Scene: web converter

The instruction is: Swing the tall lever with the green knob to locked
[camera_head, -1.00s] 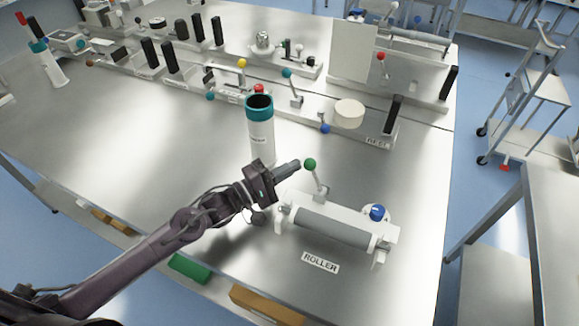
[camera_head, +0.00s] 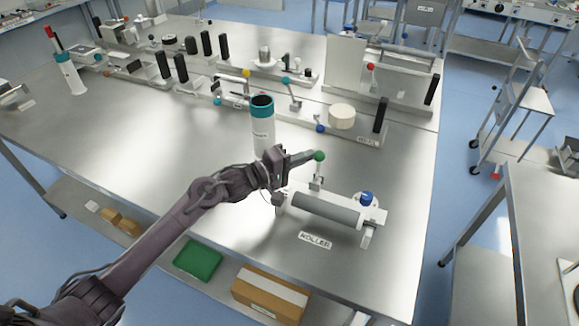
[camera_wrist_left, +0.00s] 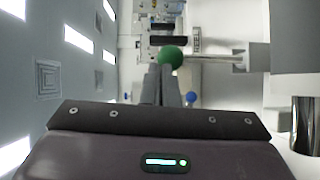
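The tall lever (camera_head: 318,173) with the green knob (camera_head: 319,156) stands nearly upright at the back of the white roller unit (camera_head: 330,208), behind its grey roller. My left gripper (camera_head: 312,156) comes in from the left, its fingertips at the left side of the knob. In the left wrist view the green knob (camera_wrist_left: 171,57) is just past the ends of the fingers (camera_wrist_left: 161,82). The fingers lie close together with nothing seen between them. Contact with the knob looks likely but is not certain. My right gripper is not in view.
A white cylinder with a teal top (camera_head: 262,128) stands just behind my left gripper. A blue knob (camera_head: 367,198) sits on the right of the roller unit. The ROLLER label (camera_head: 315,240) lies in front. Bare table is to the left.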

